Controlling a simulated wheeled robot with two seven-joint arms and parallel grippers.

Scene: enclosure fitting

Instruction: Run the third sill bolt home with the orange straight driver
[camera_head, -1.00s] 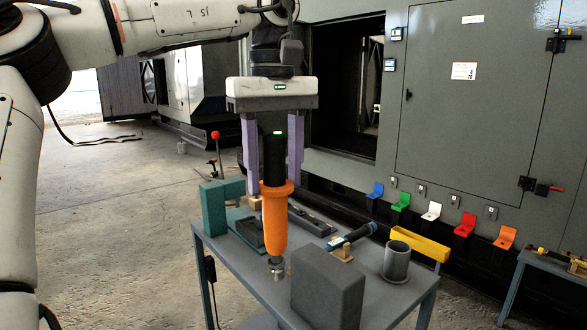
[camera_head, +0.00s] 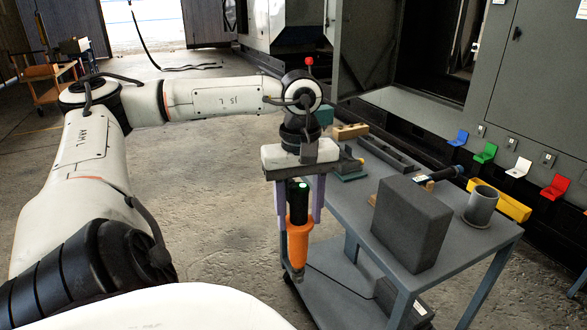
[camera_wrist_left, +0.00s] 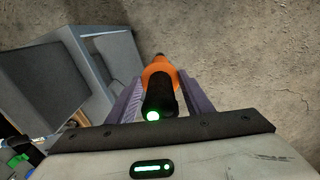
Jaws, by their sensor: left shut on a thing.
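My left gripper (camera_head: 297,205) is shut on the orange straight driver (camera_head: 298,245). The driver hangs upright, black grip up with a green light on top, its metal tip pointing down beside the cart's near left side. In the left wrist view the driver (camera_wrist_left: 160,80) sits between the two purple fingers. The sill brackets show along the enclosure's foot at right: blue (camera_head: 458,138), green (camera_head: 485,152), white (camera_head: 518,167) and red (camera_head: 555,187). I cannot make out any bolts on them. My right gripper is not in view.
The grey cart (camera_head: 462,250) carries a dark grey block (camera_head: 411,222), a grey cup (camera_head: 481,206), a blue-and-black tool (camera_head: 440,175) and a dark tray (camera_head: 388,154). A yellow bin (camera_head: 499,201) is at its far side. Open concrete floor (camera_head: 200,210) lies left.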

